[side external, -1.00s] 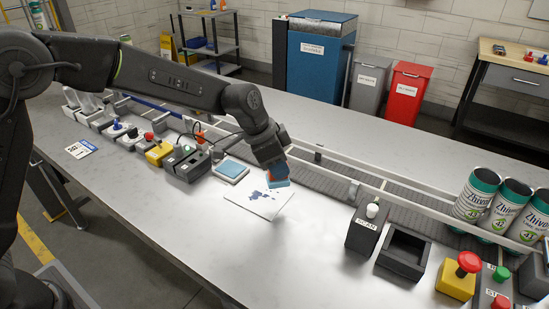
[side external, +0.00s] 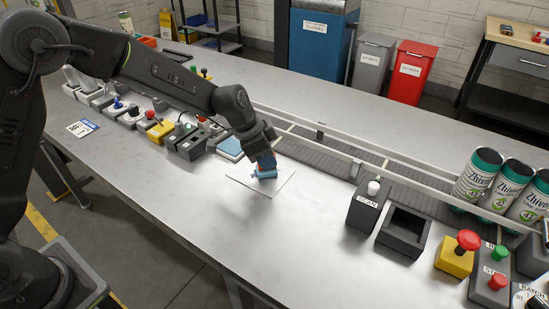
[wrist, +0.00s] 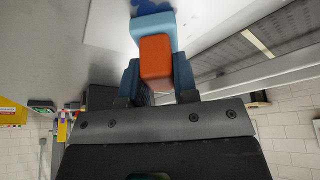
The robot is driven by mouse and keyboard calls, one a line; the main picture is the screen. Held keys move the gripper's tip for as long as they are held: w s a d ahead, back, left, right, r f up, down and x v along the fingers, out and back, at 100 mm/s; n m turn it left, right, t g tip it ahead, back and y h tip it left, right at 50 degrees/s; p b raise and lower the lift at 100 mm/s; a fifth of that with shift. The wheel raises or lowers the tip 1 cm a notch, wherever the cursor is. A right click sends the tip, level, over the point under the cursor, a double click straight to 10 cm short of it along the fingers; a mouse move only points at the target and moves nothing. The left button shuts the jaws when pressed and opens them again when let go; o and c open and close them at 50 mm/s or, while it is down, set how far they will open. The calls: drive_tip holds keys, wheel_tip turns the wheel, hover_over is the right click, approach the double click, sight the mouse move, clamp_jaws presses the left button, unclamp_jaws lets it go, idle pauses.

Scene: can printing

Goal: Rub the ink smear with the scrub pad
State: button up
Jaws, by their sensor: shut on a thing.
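My gripper (side external: 264,160) is shut on the scrub pad (side external: 264,174), low over the white sheet (side external: 271,188). In the wrist view the scrub pad (wrist: 152,28) has a light blue block and an orange grip (wrist: 156,58), and my gripper's dark blue fingers (wrist: 157,78) hold the grip from both sides. The ink smear (wrist: 150,6) shows as a dark blue patch just past the pad at the top edge of the wrist view. In the side view the pad and my gripper hide most of the smear. I cannot tell if the pad touches the sheet.
A pad tray with a blue top (side external: 230,148) lies just behind the sheet. A conveyor (side external: 320,157) with rails runs behind. A dark scan box (side external: 366,210) and an open black tray (side external: 402,232) stand to the right. The table in front of the sheet is clear.

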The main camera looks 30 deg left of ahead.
drive_tip(key=a, duration=0.3)
drive_tip(key=shift+a, duration=0.15)
drive_tip(key=shift+d, duration=3.35)
drive_tip(key=shift+s+d, duration=0.2)
drive_tip(key=shift+d, duration=0.05)
drive_tip(key=shift+s+a, duration=0.1)
drive_tip(key=shift+s, duration=0.35)
drive_tip(key=shift+a, duration=3.45)
drive_tip(key=shift+d, duration=3.55)
wheel_tip(320, 180, up, 8)
drive_tip(key=shift+w+a+r, duration=0.1)
drive_tip(key=shift+a, duration=0.1)
